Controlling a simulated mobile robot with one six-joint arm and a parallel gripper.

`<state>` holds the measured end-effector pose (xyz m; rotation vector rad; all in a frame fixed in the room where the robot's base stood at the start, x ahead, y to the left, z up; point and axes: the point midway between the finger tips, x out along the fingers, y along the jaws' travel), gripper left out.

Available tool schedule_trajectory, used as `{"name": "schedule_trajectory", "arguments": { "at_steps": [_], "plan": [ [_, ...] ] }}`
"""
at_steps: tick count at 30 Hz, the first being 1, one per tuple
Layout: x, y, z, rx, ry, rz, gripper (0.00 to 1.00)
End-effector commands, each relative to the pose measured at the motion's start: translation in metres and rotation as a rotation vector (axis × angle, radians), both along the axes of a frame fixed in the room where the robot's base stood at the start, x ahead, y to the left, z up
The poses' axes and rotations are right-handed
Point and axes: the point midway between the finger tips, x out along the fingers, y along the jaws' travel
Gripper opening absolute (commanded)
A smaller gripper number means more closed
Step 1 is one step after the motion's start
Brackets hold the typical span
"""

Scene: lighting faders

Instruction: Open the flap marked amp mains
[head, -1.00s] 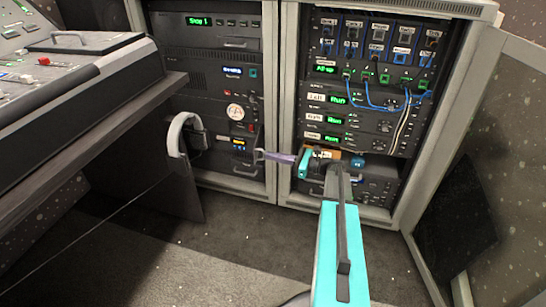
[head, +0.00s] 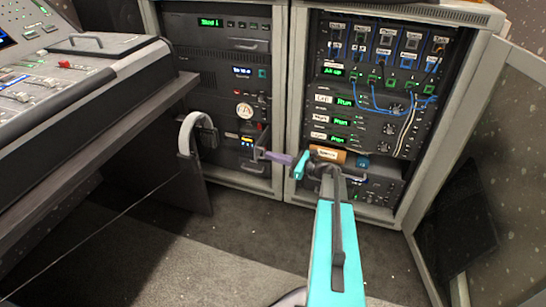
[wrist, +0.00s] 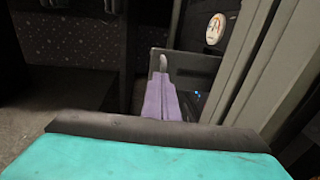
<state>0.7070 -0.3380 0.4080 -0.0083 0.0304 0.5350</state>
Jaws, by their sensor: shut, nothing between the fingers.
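My gripper (head: 280,158) has slim purple jaws, shut with nothing between them, at the lower right of the left rack. In the wrist view its jaws (wrist: 161,98) point away from me, their grey tip overlapping a dark panel (wrist: 195,67). In the head view this panel (head: 262,139) stands out edge-on from the rack front. It may be a flap standing partly open; I see no readable marking on it. I cannot tell whether the tip touches it. No legible amp mains label shows in either view.
A round white dial (head: 244,110) sits on the left rack. An orange-brown labelled piece (head: 330,154) on the right rack is partly behind my arm. The mixing desk (head: 75,70) with hung headphones (head: 193,125) is at left. An open cabinet door (head: 490,150) is at right. Floor in front is clear.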

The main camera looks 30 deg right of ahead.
Motion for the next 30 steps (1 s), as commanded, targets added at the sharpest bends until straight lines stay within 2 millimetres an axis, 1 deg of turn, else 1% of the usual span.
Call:
{"name": "schedule_trajectory", "arguments": {
  "at_steps": [7,14,17,21,30],
  "plan": [
    [-0.002,-0.002,0.001,0.000,0.000,0.000,0.00],
    [-0.015,-0.009,0.003,0.000,0.000,0.001,0.00],
    [-0.023,-0.014,0.004,0.001,0.001,0.002,0.00],
    [-0.044,-0.025,0.004,0.000,0.001,-0.001,0.00],
    [-0.085,-0.042,0.005,0.001,0.001,0.003,0.00]
  ]
}}
